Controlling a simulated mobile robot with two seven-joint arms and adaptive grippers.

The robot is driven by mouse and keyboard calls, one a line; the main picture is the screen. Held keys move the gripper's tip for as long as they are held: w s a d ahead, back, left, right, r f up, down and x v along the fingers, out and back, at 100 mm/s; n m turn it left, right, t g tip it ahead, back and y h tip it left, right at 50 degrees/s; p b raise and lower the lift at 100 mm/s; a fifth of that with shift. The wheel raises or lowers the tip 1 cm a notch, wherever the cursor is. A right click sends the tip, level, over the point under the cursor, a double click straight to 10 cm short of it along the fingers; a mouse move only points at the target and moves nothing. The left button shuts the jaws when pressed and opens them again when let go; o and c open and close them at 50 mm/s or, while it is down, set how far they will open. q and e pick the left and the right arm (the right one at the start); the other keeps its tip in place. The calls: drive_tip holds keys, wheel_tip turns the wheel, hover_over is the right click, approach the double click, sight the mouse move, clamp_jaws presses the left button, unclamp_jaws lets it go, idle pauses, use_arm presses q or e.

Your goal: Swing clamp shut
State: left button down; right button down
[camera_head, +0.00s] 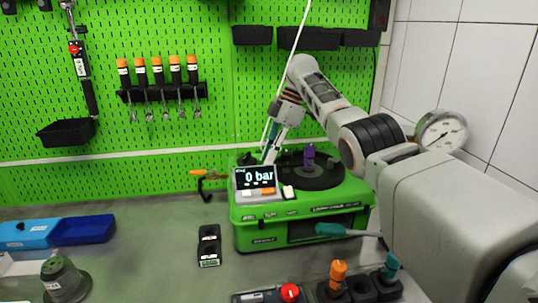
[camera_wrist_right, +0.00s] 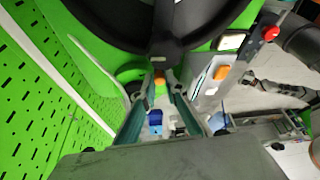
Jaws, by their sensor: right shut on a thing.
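The green pump testbench (camera_head: 300,228) stands on the grey table with a round black top (camera_head: 312,178). My right gripper (camera_head: 269,152) reaches down at the back left of this top, behind the display. In the right wrist view its two fingers (camera_wrist_right: 161,84) close around a small orange piece (camera_wrist_right: 160,79), apparently the clamp, beside the black ring (camera_wrist_right: 130,40). The clamp's full shape and its swing angle are hidden by the fingers and the display. My left gripper is not in view.
The display (camera_head: 255,182) reads 0 bar. A purple knob (camera_head: 309,156) stands on the black top. An orange-handled tool (camera_head: 206,174) is left of the bench. A pressure gauge (camera_head: 441,131) is at the right. Blue bins (camera_head: 83,230) lie at the left.

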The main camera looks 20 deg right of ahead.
drive_tip(key=shift+s+n, duration=0.15)
drive_tip(key=shift+n, duration=0.25)
idle(0.4)
drive_tip(key=c, duration=2)
unclamp_jaws()
drive_tip(key=shift+c, duration=0.2)
drive_tip(key=shift+m, duration=0.3)
